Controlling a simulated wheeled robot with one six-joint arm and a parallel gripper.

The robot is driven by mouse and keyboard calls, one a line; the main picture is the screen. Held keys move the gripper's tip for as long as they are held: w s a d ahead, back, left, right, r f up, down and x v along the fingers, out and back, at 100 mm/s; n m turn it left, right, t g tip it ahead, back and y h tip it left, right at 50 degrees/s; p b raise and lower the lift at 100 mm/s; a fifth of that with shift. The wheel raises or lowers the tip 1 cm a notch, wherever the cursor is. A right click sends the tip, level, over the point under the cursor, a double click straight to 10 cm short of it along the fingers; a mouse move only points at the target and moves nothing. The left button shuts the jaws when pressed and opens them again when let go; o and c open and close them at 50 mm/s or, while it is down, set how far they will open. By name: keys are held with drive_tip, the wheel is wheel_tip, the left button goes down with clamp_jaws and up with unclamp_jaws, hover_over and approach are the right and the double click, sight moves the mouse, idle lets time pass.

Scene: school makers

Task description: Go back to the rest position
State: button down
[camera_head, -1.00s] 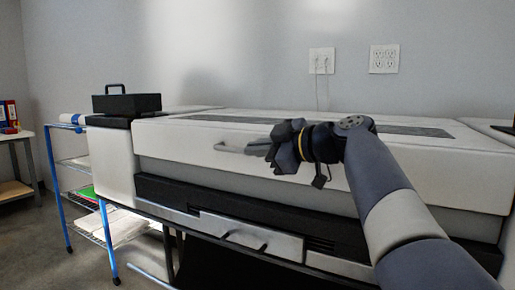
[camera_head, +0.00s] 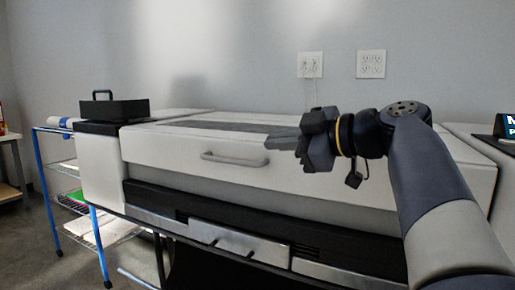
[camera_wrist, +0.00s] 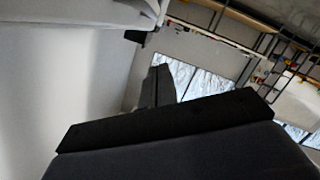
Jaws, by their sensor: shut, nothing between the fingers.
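My gripper (camera_head: 284,141) is shut and empty in the head view. It points left, in front of the upper front of a large white machine (camera_head: 330,178). The machine's grey bar handle (camera_head: 235,160) is to the left of the fingertips and apart from them. The lid looks closed. My arm comes in from the lower right. In the wrist view, dark parts of my gripper (camera_wrist: 160,90) fill the lower middle, and its fingertips are hard to make out.
A black box with a handle (camera_head: 114,109) stands on the machine's left end. A blue-framed wire cart (camera_head: 98,245) stands at the left. A dark screen (camera_head: 507,127) is at the right edge. Wall outlets (camera_head: 371,64) are behind. The wrist view shows shelving (camera_wrist: 280,55) and windows (camera_wrist: 205,78).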

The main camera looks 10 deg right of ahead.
sight(243, 158)
idle(0.3)
drive_tip(key=w+a+f+b, duration=0.1)
drive_tip(key=w+a, duration=0.1)
drive_tip(key=w, duration=0.1)
drive_tip(key=w+a+f+b, duration=0.1)
drive_tip(key=w+a+f, duration=0.1)
drive_tip(key=w+a+f+b, duration=0.1)
drive_tip(key=w+f, duration=0.1)
drive_tip(key=w, duration=0.1)
drive_tip(key=shift+w+a, duration=0.3)
drive_tip(key=shift+a, duration=0.1)
drive_tip(key=shift+s+f, duration=0.1)
drive_tip(key=shift+s, duration=0.05)
